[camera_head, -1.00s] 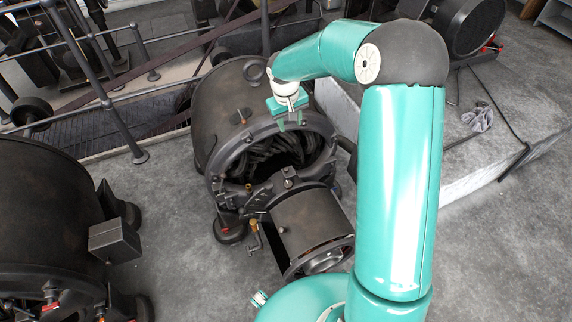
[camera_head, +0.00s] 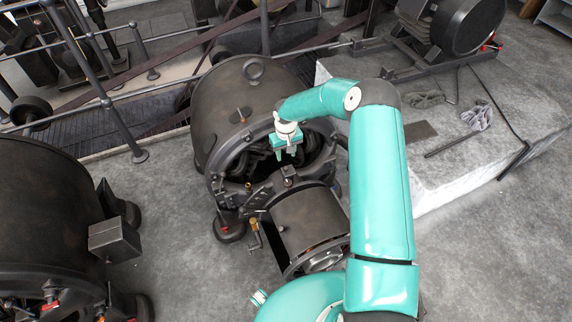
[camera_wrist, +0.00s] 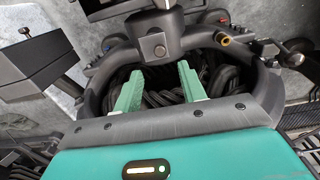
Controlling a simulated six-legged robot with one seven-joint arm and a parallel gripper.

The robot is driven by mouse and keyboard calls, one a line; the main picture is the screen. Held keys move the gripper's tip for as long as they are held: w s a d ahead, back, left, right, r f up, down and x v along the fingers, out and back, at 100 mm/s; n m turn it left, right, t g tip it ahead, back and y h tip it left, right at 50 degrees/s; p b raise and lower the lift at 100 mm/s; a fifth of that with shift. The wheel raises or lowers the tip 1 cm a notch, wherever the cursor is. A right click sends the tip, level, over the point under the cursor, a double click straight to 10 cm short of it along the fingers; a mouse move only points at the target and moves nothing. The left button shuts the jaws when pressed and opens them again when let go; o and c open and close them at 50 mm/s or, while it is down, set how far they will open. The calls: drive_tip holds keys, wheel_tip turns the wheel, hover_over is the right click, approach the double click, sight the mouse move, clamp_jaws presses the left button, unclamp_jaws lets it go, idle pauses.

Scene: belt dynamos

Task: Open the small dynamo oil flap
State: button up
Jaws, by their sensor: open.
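The dark dynamo (camera_head: 225,105) stands at the middle of the head view, with a round open end frame and coils inside. A small bearing block (camera_head: 289,176) sits at the front of the frame, above a drum. In the wrist view the bearing block (camera_wrist: 153,36) is at top centre, with a bolt head on its face. I cannot tell a separate oil flap from this block. My gripper (camera_head: 285,154) is open and empty in front of the coils, just behind the block in the head view. In the wrist view its green fingers (camera_wrist: 160,82) are apart, touching nothing visible.
Another large dynamo (camera_head: 45,215) with a grey box (camera_head: 114,240) stands at the left. Railings (camera_head: 95,80) run behind. A pale plinth (camera_head: 440,185) bears rods and rags at the right. Grey floor is open between the dynamos.

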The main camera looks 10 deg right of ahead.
sight(286, 167)
wheel_tip(286, 167, down, 7)
drive_tip(key=shift+f, duration=0.1)
idle(0.3)
clamp_jaws()
